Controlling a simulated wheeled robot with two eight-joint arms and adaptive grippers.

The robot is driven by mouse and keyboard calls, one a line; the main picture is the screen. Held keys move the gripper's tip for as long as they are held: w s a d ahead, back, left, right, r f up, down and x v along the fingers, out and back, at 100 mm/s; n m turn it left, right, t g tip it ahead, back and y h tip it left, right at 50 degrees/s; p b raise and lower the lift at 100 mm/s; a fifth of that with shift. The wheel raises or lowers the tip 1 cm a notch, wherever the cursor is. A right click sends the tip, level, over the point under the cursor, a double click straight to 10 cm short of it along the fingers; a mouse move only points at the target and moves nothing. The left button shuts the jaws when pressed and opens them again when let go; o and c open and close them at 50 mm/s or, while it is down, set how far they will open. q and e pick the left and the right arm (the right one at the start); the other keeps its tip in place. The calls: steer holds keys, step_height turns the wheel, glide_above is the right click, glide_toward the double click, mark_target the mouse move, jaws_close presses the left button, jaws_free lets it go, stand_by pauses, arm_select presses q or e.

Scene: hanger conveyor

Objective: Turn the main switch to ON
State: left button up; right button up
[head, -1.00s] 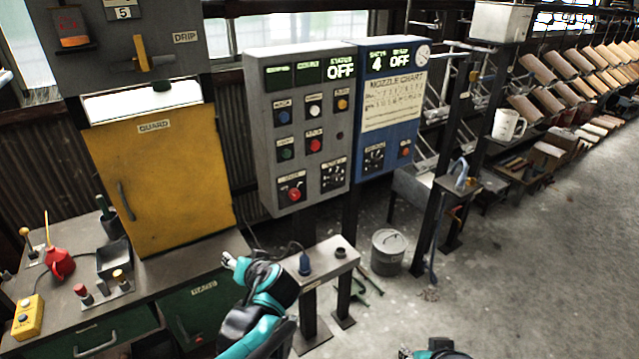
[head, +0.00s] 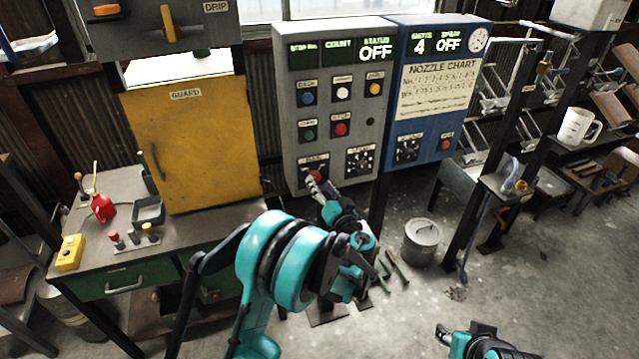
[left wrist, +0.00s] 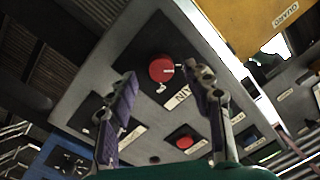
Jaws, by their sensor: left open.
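The main switch (head: 315,176) is a red knob at the lower left of the grey control panel (head: 333,100), whose status display reads OFF. In the left wrist view the red knob (left wrist: 161,68), with a label beginning "MAIN", shows between and beyond the fingertips. My left gripper (head: 324,188) is open in front of the switch and partly covers it in the head view. Its two fingers (left wrist: 166,78) lie on either side of the knob in the picture; I cannot tell whether they touch it. My right gripper (head: 441,333) is low at the bottom, away from the panel.
A blue panel (head: 432,85) with a nozzle chart adjoins the grey one. A second red button (left wrist: 184,142) and a dial sit near the switch. A workbench (head: 110,262) stands at left under the yellow guard (head: 190,140). A lidded bin (head: 420,243) stands on the floor.

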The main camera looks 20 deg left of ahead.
arm_select(q)
steer(key=shift+x, duration=1.05)
steer(key=c, duration=1.2)
steer(key=shift+o, duration=0.2)
steer(key=shift+m, duration=0.3)
steer(key=m+b, duration=0.2)
steer(key=m, duration=0.1)
steer(key=shift+m, duration=0.4)
steer(key=m+b, duration=0.1)
steer(key=m, duration=0.3)
steer(key=shift+m+t, duration=0.3)
steer(key=m+b, duration=0.1)
steer(key=m, duration=0.3)
steer(key=shift+m+b, duration=0.3)
steer(key=shift+m, duration=0.1)
steer(key=shift+s+m+t+h+b, duration=0.1)
steer(key=shift+m+t+h+b, duration=0.25)
steer(key=shift+m, duration=2.05)
